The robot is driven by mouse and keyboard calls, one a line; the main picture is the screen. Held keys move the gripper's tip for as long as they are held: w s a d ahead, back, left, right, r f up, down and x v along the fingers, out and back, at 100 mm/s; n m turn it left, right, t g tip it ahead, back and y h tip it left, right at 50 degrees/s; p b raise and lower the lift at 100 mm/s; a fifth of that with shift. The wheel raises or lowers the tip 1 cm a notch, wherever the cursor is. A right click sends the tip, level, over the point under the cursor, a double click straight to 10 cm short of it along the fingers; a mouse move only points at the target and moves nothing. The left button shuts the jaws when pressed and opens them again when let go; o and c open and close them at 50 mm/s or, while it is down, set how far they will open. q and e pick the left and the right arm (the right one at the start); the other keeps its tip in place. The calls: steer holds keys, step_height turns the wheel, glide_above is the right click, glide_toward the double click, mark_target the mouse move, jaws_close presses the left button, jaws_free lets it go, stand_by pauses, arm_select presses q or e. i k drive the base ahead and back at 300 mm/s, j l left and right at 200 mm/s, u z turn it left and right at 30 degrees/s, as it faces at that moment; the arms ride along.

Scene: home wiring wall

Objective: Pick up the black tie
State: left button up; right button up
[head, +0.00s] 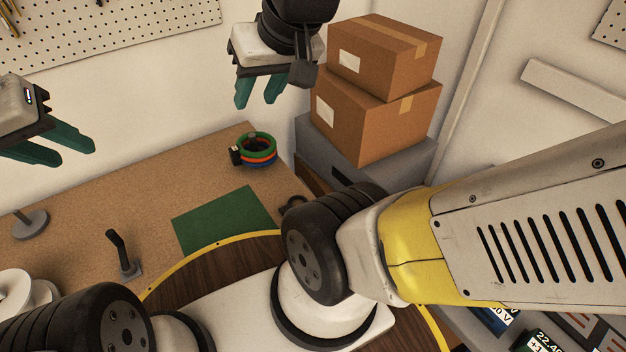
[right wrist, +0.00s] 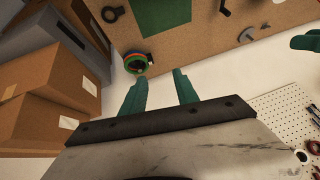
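A stack of green, orange and blue rings (head: 258,149) lies at the back of the brown bench, with a small black piece (head: 236,156) on its left side. It also shows in the right wrist view (right wrist: 135,62). A black ring-like item (head: 293,201) lies to the right of the green mat, partly hidden by my arm. I cannot tell which black piece is the tie. My right gripper (head: 256,103) is open and empty, above and behind the coloured rings, apart from them. My left gripper (head: 78,156) is open and empty at the far left, above the bench.
A green mat (head: 222,218) lies on the bench (head: 90,208). A black upright handle (head: 120,252) and a grey round-based stand (head: 30,223) stand at left, with a white spool (head: 14,290) in front. Two cardboard boxes (head: 370,115) are stacked on a grey case (head: 405,165) at right.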

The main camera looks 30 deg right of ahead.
mark_target(283, 209)
steer(key=z, duration=0.95)
steer(key=k+j+u, duration=0.1)
steer(key=k, duration=0.5)
steer(key=k+j+u, duration=0.1)
steer(key=k+j, duration=0.15)
steer(key=k, duration=0.3)
